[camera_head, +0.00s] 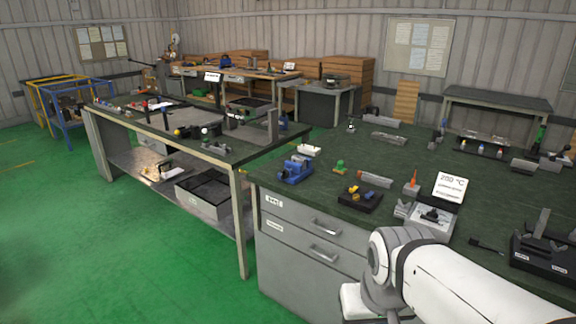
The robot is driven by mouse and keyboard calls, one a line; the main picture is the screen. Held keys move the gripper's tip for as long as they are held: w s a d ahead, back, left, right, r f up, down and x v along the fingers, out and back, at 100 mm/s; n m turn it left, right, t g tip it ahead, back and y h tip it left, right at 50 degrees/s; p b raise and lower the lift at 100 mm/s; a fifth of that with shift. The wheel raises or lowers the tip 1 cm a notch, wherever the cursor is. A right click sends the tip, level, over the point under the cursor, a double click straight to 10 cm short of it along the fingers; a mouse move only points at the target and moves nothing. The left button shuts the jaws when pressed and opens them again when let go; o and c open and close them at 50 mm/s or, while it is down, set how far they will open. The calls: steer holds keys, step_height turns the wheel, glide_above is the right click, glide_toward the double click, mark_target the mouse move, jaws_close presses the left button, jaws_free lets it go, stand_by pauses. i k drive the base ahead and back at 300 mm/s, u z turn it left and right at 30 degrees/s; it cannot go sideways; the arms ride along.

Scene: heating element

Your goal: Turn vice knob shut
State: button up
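A small blue vice-like device (295,170) sits near the left front corner of the green-topped workbench (330,157). Its knob is too small to make out, and I cannot tell how far its jaws are open. A grey metal fixture with a dark handle-like part (431,217) stands nearer to me on the same bench, behind my arm. I cannot tell whether it is also a vice. My white arm reaches in from the lower right, with a bent joint in front of the bench drawers. My gripper is not visible.
A "280 °C" sign (450,187) and an orange cone (413,180) stand near the grey fixture. A black stand (545,250) is at the right. The green floor (130,260) is open at left.

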mark_target(284, 174)
steer(key=z, duration=0.15)
steer(key=i, duration=1.5)
steer(key=u, duration=0.1)
